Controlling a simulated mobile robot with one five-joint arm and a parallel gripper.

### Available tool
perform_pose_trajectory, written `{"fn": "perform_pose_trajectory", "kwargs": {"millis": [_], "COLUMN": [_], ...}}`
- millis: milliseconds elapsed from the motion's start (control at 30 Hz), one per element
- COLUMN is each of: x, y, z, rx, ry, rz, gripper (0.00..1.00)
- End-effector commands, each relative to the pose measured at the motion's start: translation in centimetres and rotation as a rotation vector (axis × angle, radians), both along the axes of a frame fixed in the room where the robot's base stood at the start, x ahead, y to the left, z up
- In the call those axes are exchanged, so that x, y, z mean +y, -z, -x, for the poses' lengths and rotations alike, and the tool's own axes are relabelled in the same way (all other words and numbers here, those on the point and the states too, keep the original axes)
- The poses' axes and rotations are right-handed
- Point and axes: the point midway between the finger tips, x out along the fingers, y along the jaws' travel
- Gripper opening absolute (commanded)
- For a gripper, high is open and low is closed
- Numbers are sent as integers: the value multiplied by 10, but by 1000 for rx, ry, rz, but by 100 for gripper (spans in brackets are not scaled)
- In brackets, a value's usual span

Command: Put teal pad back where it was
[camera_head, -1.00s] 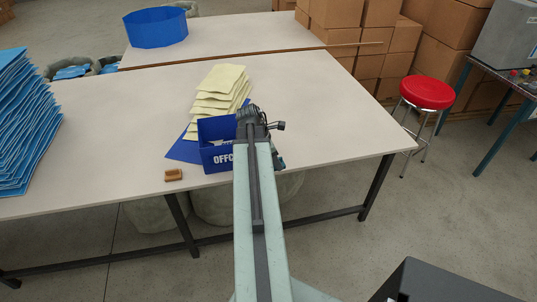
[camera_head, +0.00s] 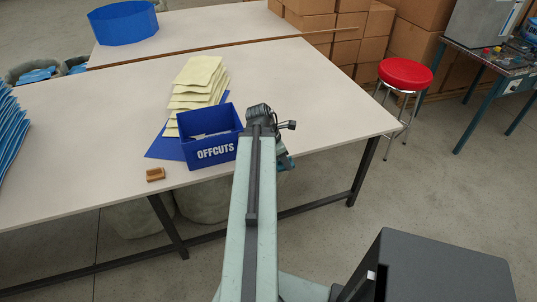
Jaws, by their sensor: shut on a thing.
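My arm reaches forward over the front edge of the near table, just right of the blue OFFCUTS box (camera_head: 212,152). My gripper (camera_head: 284,160) is mostly hidden behind the end of the arm. A small teal-blue piece (camera_head: 287,163) shows there, at the right of the arm's end, and it looks like the teal pad held in the jaws. Its full shape and the fingertips are hidden. It appears near the table's front edge; its height above the table cannot be told.
Pale yellow sheets (camera_head: 197,82) are stacked behind the box, with a blue sheet (camera_head: 166,146) under it. A wooden block (camera_head: 155,174) lies near the front edge. The right part of the table (camera_head: 330,95) is clear. A red stool (camera_head: 405,74) stands beyond its right end.

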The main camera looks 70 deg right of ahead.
Motion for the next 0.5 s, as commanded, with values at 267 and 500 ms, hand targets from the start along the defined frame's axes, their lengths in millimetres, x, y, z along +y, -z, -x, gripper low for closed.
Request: {"fn": "perform_pose_trajectory", "kwargs": {"millis": [267,500], "x": [-34,-90], "y": [4,11], "z": [-26,-76], "rx": [0,0], "ry": [0,0], "rz": [0,0], "gripper": [12,12]}}
